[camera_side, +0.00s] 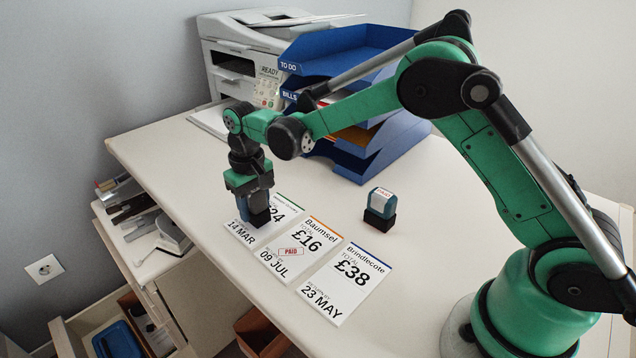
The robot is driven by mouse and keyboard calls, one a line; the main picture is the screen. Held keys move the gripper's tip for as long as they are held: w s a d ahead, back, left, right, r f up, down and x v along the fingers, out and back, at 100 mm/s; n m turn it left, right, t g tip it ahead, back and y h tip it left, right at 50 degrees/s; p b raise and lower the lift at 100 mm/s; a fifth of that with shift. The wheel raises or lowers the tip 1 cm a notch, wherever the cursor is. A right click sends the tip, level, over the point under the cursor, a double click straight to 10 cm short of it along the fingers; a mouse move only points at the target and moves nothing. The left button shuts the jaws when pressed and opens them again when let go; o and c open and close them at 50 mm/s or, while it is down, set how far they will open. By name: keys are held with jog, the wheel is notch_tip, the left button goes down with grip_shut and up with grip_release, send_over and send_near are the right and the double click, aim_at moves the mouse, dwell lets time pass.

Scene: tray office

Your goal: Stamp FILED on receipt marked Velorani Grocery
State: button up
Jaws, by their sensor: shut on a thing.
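My gripper (250,184) points down at the left end of the receipt row and is shut on a dark blue stamp (255,208) with a black base. The stamp is upright over the leftmost receipt (285,207); I cannot tell whether its base touches the paper. Its label is not visible. That receipt has a green stripe, part of a total ending in 24 and the date 14 MAR. Its name is mostly hidden and too small to read surely. Another stamp (380,205), teal with a black base and a red PAID label, stands right of the receipts.
The Baumsel receipt (318,250) bears a red PAID mark; the Brindlecote receipt (345,283) lies beside it. Blue stacked trays (385,150) and a printer (235,60) stand at the back. An open drawer (85,320) is below left. The desk (430,255) is clear at right.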

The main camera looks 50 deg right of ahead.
jog(key=shift+f, duration=0.45)
dwell(0.4)
dwell(0.4)
jog(key=shift+r, duration=3.5)
